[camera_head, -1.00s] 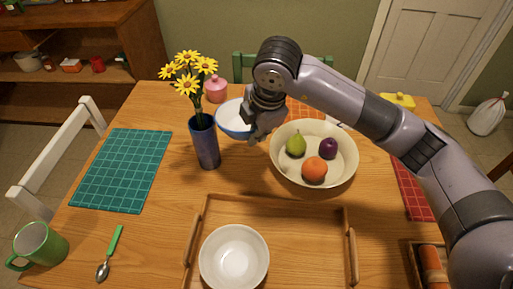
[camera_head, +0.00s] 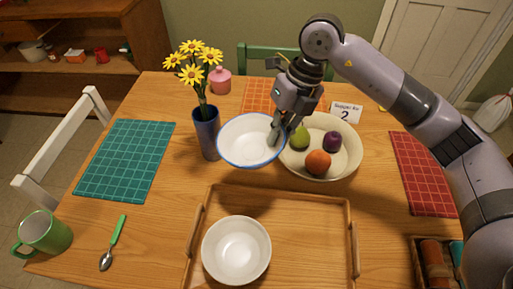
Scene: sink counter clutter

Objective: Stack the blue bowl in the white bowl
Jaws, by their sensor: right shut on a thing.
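The blue bowl (camera_head: 245,141), white inside with a blue rim, is held by its right edge in my right gripper (camera_head: 277,131). The gripper is shut on that rim, and the bowl appears raised above the table, between the vase and the fruit bowl. The white bowl (camera_head: 236,250) stands upright and empty on the wooden tray at the front of the table. The blue bowl is behind it in the view, apart from it. My left gripper is not in view.
A blue vase (camera_head: 206,134) with yellow flowers stands just left of the held bowl. A cream fruit bowl (camera_head: 345,166) is close on its right. The wooden tray (camera_head: 310,230) has raised handles. A green mug (camera_head: 45,233) and a spoon (camera_head: 112,243) lie left.

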